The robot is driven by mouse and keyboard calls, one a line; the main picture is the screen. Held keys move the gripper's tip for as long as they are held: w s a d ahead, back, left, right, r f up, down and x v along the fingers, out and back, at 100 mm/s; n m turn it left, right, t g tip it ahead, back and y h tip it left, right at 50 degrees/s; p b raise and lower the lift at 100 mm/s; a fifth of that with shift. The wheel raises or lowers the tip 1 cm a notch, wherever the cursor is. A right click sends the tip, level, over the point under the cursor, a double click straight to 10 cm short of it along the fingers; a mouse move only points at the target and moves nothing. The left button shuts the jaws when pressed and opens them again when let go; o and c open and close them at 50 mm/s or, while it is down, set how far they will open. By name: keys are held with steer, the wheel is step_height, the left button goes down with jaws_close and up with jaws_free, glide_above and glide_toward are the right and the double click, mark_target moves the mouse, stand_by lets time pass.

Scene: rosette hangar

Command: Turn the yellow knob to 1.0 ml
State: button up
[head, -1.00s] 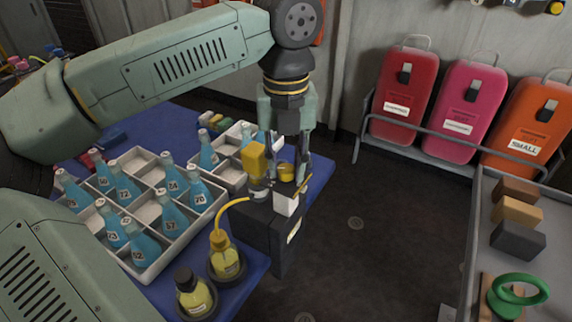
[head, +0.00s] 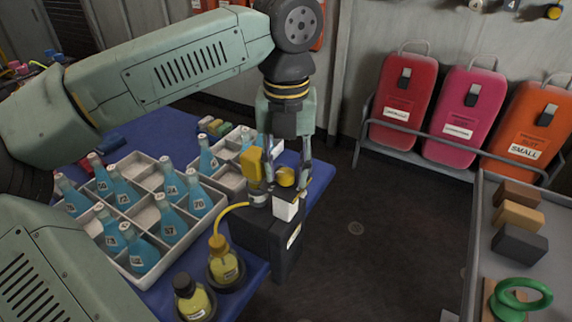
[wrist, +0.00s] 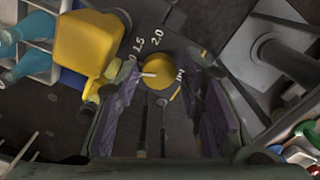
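The yellow knob (head: 287,177) sits on top of a dark dispenser box (head: 268,237) at the edge of the blue table. In the wrist view the knob (wrist: 161,72) shows a white pointer mark toward the left. The dial marks 2.0 and 1.5 are readable above and upper left of it, and "ml" is at its right; the left finger hides the dial below 1.5. My gripper (wrist: 160,85) points down over the knob, its fingers standing apart on both sides with visible gaps. In the head view my gripper (head: 287,180) is above the box.
A yellow block-shaped part (head: 252,164) stands close left of my gripper. A yellow tube runs to a bottle (head: 223,264) in front. Divided trays (head: 137,172) of blue bottles fill the table's left. A grey bench (head: 485,235) stands right, with open floor between.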

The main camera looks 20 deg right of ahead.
mark_target(286, 172)
steer(key=shift+o, duration=0.8)
steer(key=shift+r, duration=0.1)
step_height(286, 172, up, 12)
